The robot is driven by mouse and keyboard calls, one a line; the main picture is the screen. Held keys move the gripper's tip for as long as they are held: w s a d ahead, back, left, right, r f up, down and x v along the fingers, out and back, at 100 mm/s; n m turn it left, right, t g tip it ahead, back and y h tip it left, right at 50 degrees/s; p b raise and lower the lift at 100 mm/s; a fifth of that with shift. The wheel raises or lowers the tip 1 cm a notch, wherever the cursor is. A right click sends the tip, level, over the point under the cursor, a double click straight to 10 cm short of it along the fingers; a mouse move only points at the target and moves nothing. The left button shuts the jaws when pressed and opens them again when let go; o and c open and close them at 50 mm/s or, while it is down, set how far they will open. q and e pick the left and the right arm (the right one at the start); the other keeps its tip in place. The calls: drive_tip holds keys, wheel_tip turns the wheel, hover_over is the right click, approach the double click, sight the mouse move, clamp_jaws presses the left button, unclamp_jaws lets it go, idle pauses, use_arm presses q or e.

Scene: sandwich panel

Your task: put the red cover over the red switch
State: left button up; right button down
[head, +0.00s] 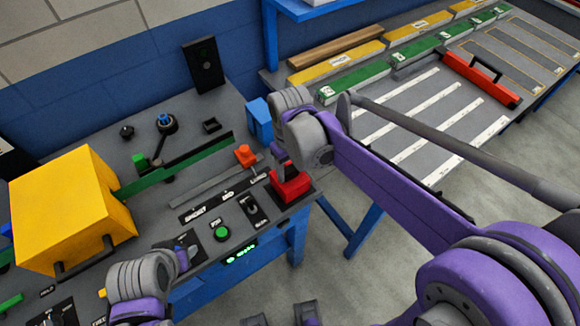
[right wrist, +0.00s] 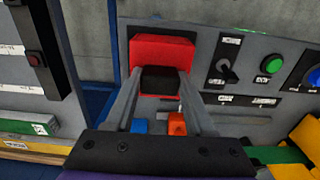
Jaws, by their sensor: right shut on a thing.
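The red cover (head: 290,188) is at the right front corner of the grey panel. It also shows in the right wrist view (right wrist: 162,50), with a dark handle (right wrist: 160,80) on it. My right gripper (right wrist: 160,88) is shut on the red cover by this handle, one finger on each side. In the head view the right gripper (head: 286,165) comes down onto the cover from above. The cover appears to sit at the panel surface; whether it touches is unclear. I cannot make out the red switch. My left wrist (head: 150,280) is at the front left; its fingers are not clear.
A green button (head: 222,232) and a black knob plate (head: 252,208) lie just left of the cover. An orange block (head: 245,155) and a blue block (head: 259,120) stand behind. A large yellow box (head: 72,210) is at left. Open floor lies to the right.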

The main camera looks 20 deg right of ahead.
use_arm(q)
drive_tip(key=shift+s+f+b, duration=0.15)
drive_tip(key=shift+f+b, duration=0.15)
drive_tip(key=shift+f, duration=0.15)
use_arm(e)
drive_tip(key=shift+f, duration=0.6)
drive_tip(key=shift+c, duration=0.9)
unclamp_jaws()
drive_tip(key=shift+w+r+p, duration=0.1)
drive_tip(key=shift+r+p, duration=2.3)
drive_tip(key=shift+r, duration=1.95)
use_arm(q)
wheel_tip(320, 180, up, 6)
drive_tip(key=w, duration=0.2)
drive_tip(key=shift+w+r, duration=0.25)
drive_tip(key=shift+w, duration=0.1)
use_arm(e)
drive_tip(key=shift+f, duration=0.1)
